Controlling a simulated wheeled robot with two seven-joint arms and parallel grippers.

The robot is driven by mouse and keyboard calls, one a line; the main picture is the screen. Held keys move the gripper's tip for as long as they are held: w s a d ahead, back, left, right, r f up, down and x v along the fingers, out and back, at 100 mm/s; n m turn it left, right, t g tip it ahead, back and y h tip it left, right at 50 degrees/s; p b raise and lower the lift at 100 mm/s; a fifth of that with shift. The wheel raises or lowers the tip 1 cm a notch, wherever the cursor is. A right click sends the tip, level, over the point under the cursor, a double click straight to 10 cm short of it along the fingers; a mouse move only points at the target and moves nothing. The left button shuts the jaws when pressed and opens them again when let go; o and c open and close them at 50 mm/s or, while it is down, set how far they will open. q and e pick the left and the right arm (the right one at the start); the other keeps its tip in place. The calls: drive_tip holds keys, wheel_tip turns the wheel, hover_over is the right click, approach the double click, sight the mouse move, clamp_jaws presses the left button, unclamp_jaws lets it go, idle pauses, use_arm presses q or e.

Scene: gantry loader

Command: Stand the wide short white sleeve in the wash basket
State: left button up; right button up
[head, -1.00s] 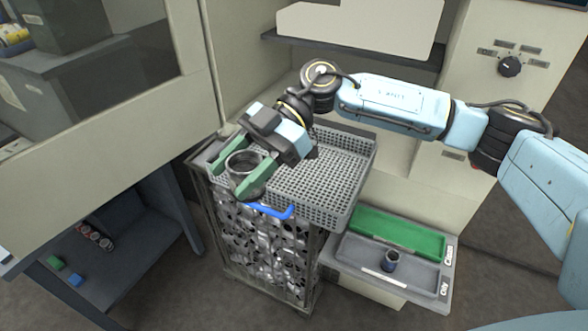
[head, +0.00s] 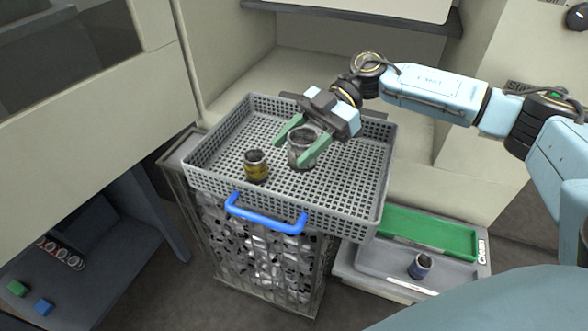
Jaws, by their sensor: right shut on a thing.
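The wide short white sleeve (head: 301,153), looking greyish and smudged, is upright between the green fingers of my right gripper (head: 296,144). The gripper is shut on it, over the right half of the grey wash basket (head: 210,182). Whether its base touches the basket floor, I cannot tell. A yellow-banded sleeve (head: 256,166) stands in the basket to its left, apart from it. My left gripper is not in view.
The basket has a blue handle (head: 265,214) in front and rests on a cart of metal scrap (head: 262,262). At right are a green tray (head: 428,232) and a grey tray (head: 378,264) holding a dark blue sleeve (head: 420,266). A low shelf (head: 95,275) stands at left.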

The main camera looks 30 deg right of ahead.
wheel_tip(320, 180, down, 7)
drive_tip(key=shift+s+f, duration=0.1)
drive_tip(key=shift+s, duration=0.05)
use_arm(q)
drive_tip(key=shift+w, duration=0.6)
use_arm(e)
drive_tip(key=shift+f, duration=0.4)
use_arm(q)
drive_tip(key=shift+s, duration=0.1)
use_arm(e)
drive_tip(key=shift+f, duration=0.2)
drive_tip(key=o, duration=1.2)
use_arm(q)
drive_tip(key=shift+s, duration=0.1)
use_arm(e)
drive_tip(key=shift+d+r, duration=0.3)
use_arm(q)
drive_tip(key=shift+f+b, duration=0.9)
drive_tip(key=shift+b, duration=0.1)
use_arm(e)
drive_tip(key=v, duration=1.1)
drive_tip(key=shift+r, duration=0.2)
